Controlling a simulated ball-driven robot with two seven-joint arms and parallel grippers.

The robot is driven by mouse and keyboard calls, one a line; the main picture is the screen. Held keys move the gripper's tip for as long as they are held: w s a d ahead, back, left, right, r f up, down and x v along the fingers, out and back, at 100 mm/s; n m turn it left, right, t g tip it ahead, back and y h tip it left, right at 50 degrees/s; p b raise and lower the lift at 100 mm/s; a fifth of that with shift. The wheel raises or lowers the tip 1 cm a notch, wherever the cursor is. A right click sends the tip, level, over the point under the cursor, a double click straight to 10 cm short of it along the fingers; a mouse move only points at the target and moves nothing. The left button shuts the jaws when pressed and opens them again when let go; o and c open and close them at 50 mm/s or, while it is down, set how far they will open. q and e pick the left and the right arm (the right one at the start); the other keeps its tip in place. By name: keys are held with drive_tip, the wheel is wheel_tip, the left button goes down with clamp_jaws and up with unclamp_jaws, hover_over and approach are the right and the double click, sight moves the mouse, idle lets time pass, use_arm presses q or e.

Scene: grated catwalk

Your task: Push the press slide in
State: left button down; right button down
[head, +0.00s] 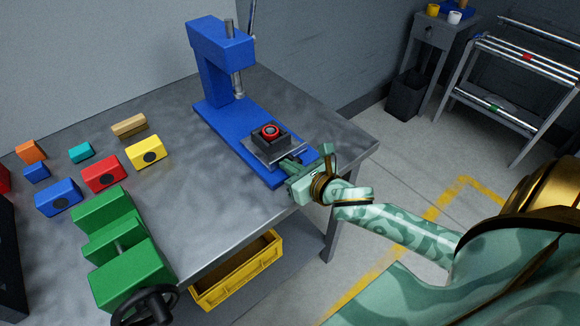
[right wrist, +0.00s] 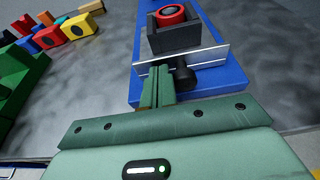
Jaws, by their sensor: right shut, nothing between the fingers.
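The blue press (head: 222,45) stands at the back of the metal table, its ram (head: 238,82) raised above the base (head: 218,118). The press slide, a grey plate (head: 252,153), sits at the near end of the base, out in front of the ram. On it is a dark block (head: 268,141) holding a red ring-like part (head: 270,130). My right gripper (head: 287,163) is shut and empty at the slide's front edge. In the right wrist view its fingertips (right wrist: 159,72) are beside a black knob (right wrist: 185,76) on the slide's front; contact is unclear. My left gripper is not in view.
A green vise (head: 120,240) and several coloured blocks, including a yellow one (head: 146,152) and a red one (head: 104,174), are on the left of the table. A yellow crate (head: 237,272) sits below its front edge. Bare table surrounds the press base.

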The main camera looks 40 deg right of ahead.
sight(256, 134)
drive_tip(key=w, duration=0.9)
drive_tip(key=w+a+p, duration=0.1)
drive_tip(key=w, duration=0.3)
drive_tip(key=shift+w, duration=0.35)
drive_tip(key=shift+r, duration=0.15)
drive_tip(key=shift+d+r, duration=0.1)
